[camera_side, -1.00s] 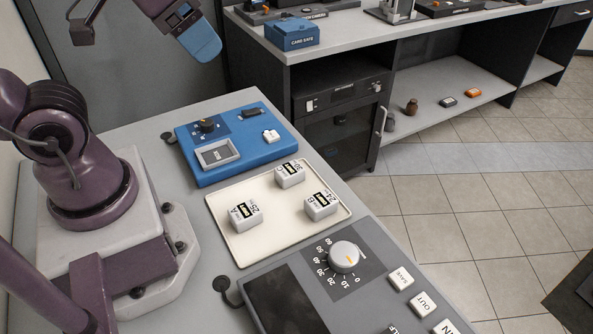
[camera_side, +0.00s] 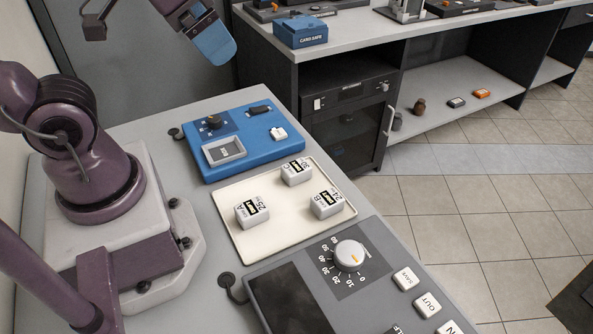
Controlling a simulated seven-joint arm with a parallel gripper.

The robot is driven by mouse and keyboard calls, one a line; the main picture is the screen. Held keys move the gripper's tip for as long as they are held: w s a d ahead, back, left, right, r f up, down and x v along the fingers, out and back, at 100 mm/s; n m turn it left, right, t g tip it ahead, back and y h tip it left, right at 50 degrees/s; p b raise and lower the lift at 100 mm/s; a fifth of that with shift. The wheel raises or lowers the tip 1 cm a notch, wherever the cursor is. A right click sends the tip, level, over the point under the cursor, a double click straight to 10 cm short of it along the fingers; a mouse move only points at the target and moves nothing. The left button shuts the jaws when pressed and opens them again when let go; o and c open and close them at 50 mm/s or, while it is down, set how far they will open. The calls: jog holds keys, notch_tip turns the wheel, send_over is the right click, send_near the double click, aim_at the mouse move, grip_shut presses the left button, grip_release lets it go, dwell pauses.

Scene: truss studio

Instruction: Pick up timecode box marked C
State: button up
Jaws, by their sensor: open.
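Three small white timecode boxes with dark displays stand on a cream tray (camera_side: 237,239). The box at the back of the tray (camera_side: 296,174) appears to be marked C. The box marked A (camera_side: 252,215) is at the left front, and the box marked B (camera_side: 327,205) is at the right. They stand apart from each other. My gripper (camera_side: 215,45), with a blue end, is high at the top of the view, well above and behind the tray. It is open and touches none of the boxes. Its fingertips are hard to tell apart.
A blue panel (camera_side: 262,152) with a knob and a small grey dish lies just behind the tray. A grey console (camera_side: 376,283) with a white dial (camera_side: 350,256) and keys lies in front. A blue card safe box (camera_side: 300,32) sits on the back bench.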

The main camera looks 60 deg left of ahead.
notch_tip(320, 180, down, 5)
jog(key=w+g, duration=0.3)
jog(key=m+g+y, duration=0.2)
jog(key=m, duration=1.5)
send_near(297, 166)
jog(key=f, duration=0.3)
jog(key=a+f, duration=0.1)
jog(key=f, duration=0.1)
jog(key=shift+w+f, duration=0.1)
jog(key=shift+w, duration=0.25)
jog(key=f, duration=0.5)
jog(key=shift+s+a, duration=0.25)
jog(key=shift+a, duration=0.15)
jog(key=c, duration=1)
jog(key=shift+r, duration=0.15)
